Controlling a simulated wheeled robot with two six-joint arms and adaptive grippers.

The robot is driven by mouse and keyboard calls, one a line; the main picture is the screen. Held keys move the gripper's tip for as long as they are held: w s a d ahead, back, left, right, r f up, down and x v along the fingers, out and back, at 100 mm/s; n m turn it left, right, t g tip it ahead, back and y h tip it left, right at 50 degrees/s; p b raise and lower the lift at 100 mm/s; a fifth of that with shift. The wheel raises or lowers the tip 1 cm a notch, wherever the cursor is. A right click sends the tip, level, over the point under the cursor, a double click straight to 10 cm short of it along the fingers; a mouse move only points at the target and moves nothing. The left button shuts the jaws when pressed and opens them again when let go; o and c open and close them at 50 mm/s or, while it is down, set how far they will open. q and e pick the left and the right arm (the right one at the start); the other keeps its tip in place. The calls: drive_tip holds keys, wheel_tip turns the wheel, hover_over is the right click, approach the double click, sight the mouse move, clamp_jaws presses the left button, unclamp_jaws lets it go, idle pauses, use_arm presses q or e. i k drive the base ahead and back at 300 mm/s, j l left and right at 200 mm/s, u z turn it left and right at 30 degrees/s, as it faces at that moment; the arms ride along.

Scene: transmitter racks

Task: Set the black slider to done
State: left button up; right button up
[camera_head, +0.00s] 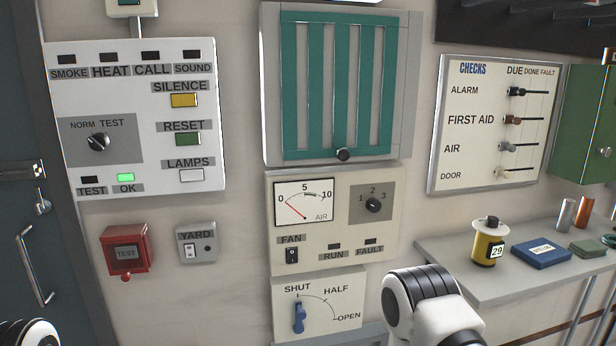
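The black slider (516,92) is in the ALARM row of the white CHECKS board (465,140), on the wall at the upper right. Its knob sits at the left end of its dark track, below the word DUE. DONE and FAULT lie further right along the track. Below it are a brown slider (512,120) for FIRST AID, a grey slider (506,147) for AIR and a pale slider (502,172) for DOOR, all near the left of their tracks. Neither gripper shows; only parts of my arms appear at the bottom edge, well away from the board.
A grey shelf (460,268) juts out below the board, holding a yellow spool (488,250), a blue box (541,253) and small cylinders. A green cabinet (585,125) stands right of the board and a dark shelf above. Left are an alarm panel (75,165) and a fan panel (330,240).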

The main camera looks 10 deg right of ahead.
sight(513, 91)
drive_tip(key=z, duration=1.4)
